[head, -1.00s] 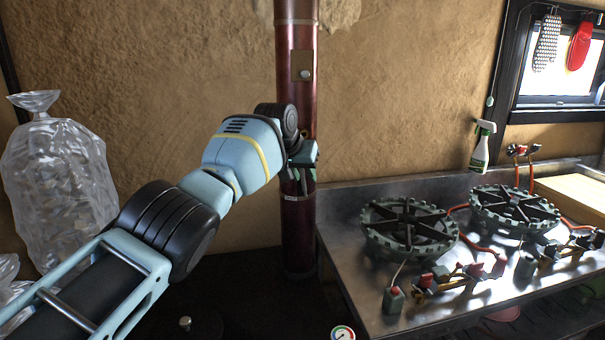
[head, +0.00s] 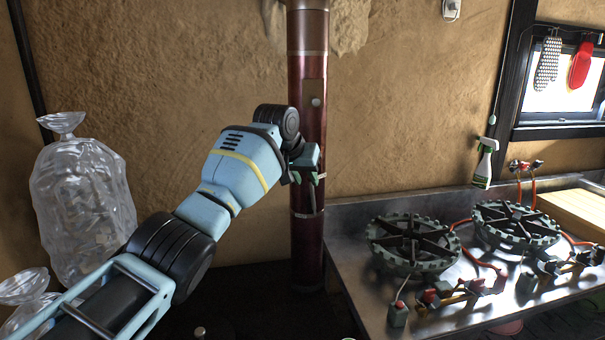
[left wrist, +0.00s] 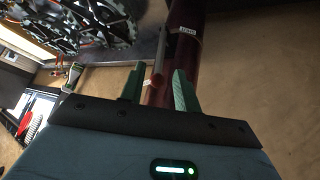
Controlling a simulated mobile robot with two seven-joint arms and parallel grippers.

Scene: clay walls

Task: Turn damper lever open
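A dark red flue pipe (head: 310,235) stands upright against the clay wall. My left gripper (head: 308,178) is in front of it at mid height, its fingers pointing at the pipe. A thin grey strip, seemingly the damper lever (head: 313,198), hangs below the fingers along the pipe. In the left wrist view, the pipe (left wrist: 185,22) shows beyond the fingers. The two green fingers (left wrist: 159,88) are apart, with the lever (left wrist: 161,45) and its reddish end in the gap. I see no clear contact. The gripper body hides the lever's upper part in the head view. My right gripper is out of view.
A metal counter (head: 350,250) with two round burners (head: 412,243) stands right of the pipe. A spray bottle (head: 485,163) is at the wall behind it. A clear plastic bag (head: 82,205) stands at the left. The wall left of the pipe is clear.

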